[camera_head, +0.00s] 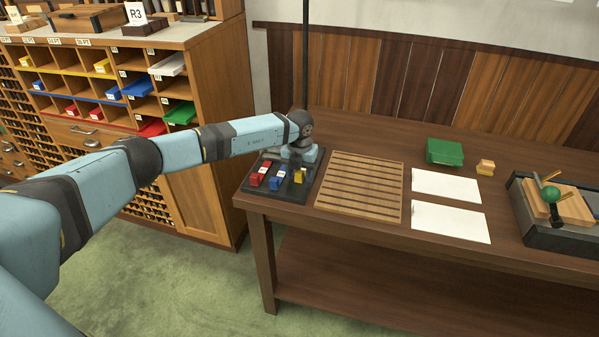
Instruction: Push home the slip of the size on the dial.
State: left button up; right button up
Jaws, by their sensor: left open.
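My left arm reaches across the picture from the left. Its open gripper (300,158) is over the back of a black tray (263,190) on the table. Small red (260,172), blue (277,178) and yellow (300,176) blocks stand in the tray; the gripper's fingers are too small to make out against it. Coloured slips show in the cabinet's compartments: a green one (180,113), a blue one (137,87), a red one (152,128) and a white one (168,65), sticking out by varying amounts. I cannot make out a dial. My right gripper is out of view.
The cabinet (219,125) stands left of the wooden table (345,232). A thin black post (305,60) rises behind the tray.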

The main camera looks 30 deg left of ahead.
pick_arm(q)
notch_tip(320, 180, up, 14)
dwell(0.4)
jog(key=shift+f, duration=0.2)
